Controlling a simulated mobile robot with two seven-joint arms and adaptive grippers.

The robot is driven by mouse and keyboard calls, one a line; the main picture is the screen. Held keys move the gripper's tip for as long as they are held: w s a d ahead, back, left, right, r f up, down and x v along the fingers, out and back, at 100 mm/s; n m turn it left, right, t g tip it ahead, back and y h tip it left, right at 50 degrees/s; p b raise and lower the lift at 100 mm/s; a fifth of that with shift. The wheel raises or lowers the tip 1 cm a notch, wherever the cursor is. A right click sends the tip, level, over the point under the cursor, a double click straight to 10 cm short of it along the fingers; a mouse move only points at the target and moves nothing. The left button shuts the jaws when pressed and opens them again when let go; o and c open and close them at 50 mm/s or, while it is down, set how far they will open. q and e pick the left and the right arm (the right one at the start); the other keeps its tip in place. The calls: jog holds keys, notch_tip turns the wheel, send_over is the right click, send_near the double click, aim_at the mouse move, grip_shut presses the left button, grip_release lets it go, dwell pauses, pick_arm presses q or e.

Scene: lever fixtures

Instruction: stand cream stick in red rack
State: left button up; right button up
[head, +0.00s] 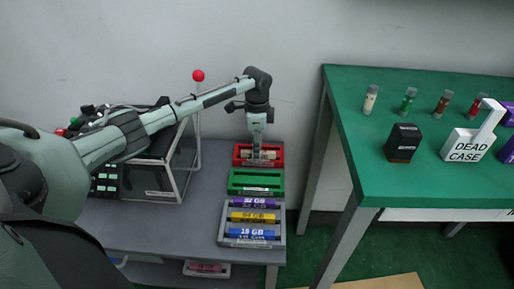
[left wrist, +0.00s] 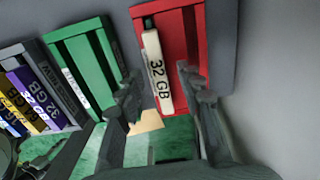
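The red rack (head: 243,154) stands at the back of the grey bench, and it also shows in the left wrist view (left wrist: 184,40). My left gripper (head: 257,150) is over the red rack. In the left wrist view its fingers (left wrist: 160,85) are spread on either side of the stick, with a clear gap on the right. Contact on the left is unclear. My right gripper is not in view.
A green rack (head: 233,182) and a grey rack (head: 222,224) with purple, yellow and blue sticks stand in front of the red rack. A red-knobbed lever (head: 198,76) rises to the left. A green table (head: 400,178) at right holds vials and cases.

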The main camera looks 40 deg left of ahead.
pick_arm(q)
notch_tip(320, 180, up, 12)
dwell(0.5)
jog(key=shift+d, duration=0.1)
dwell(0.4)
